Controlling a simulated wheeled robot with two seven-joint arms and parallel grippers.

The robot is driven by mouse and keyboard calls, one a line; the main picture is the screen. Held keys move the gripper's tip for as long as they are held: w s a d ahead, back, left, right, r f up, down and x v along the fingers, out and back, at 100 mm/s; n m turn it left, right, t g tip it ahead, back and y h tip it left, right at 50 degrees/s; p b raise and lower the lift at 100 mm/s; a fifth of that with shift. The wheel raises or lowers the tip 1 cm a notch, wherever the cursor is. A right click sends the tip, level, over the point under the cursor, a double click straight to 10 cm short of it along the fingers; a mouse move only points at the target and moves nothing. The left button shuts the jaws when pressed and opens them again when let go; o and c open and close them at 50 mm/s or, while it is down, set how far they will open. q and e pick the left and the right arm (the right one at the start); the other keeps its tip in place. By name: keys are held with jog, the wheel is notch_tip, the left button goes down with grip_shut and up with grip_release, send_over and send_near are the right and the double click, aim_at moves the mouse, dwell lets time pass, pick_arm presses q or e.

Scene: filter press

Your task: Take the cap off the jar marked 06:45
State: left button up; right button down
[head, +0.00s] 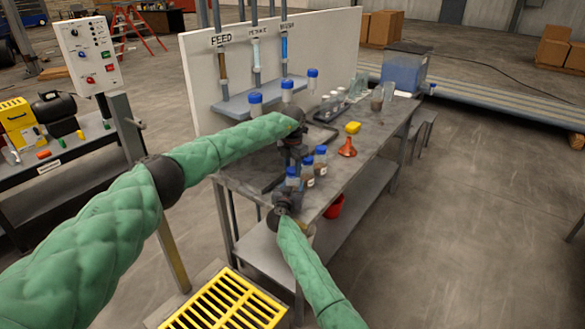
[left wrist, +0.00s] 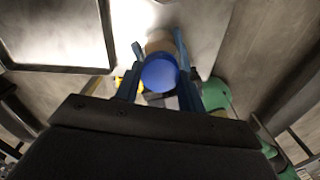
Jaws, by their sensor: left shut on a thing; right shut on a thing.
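Jars with blue caps stand in a group near the front edge of the bench. The nearest jar (head: 293,180) is between my two grippers; its label is not readable. My left gripper (head: 292,162) comes down from above and is shut on its blue cap. In the left wrist view the cap (left wrist: 159,74) sits between both fingers, with a tan shape behind it. My right gripper (head: 285,200) is at this jar's lower front and appears shut on its body; its fingers are mostly hidden. Two more capped jars (head: 307,172) (head: 320,160) stand just to the right.
An orange funnel (head: 347,147) and a yellow sponge (head: 353,128) lie behind the jars. More blue-capped jars (head: 287,91) stand on the shelf of the white panel (head: 335,50). A red bucket (head: 334,208) is under the bench top. The bench's right end holds glassware.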

pick_arm(q)
jog(key=n, duration=0.7)
jog(key=shift+w+a+r, duration=0.1)
pick_arm(e)
jog(key=shift+a, duration=0.15)
pick_arm(q)
jog(key=n, duration=1.7)
jog(key=shift+r, duration=0.35)
jog(key=shift+r, duration=0.7)
jog(key=shift+r, duration=0.25)
